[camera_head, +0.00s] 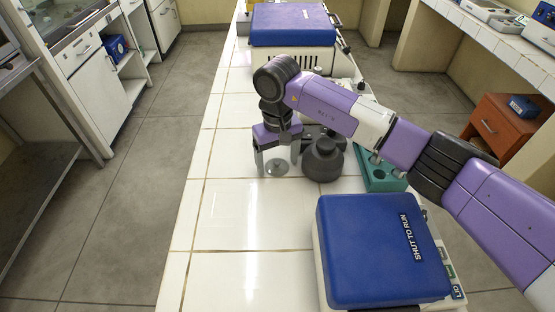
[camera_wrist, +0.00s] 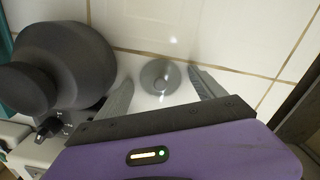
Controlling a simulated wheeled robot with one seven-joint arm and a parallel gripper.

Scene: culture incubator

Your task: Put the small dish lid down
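A small round grey disc with a darker centre, which looks like the small dish lid (camera_head: 277,168), lies flat on the white tiled bench top. In the wrist view the lid (camera_wrist: 160,77) sits between and slightly beyond my two fingers. My gripper (camera_head: 276,160) points down over it. The fingers are apart, with a visible gap on each side of the lid, so it is not gripped. Whether a dish lies under the lid cannot be told.
A dark grey rounded device (camera_head: 323,160) stands close to the right of my gripper. A blue-lidded box (camera_head: 375,245) stands in front, another (camera_head: 292,25) at the back. The tiles (camera_head: 220,210) to the left and front are clear.

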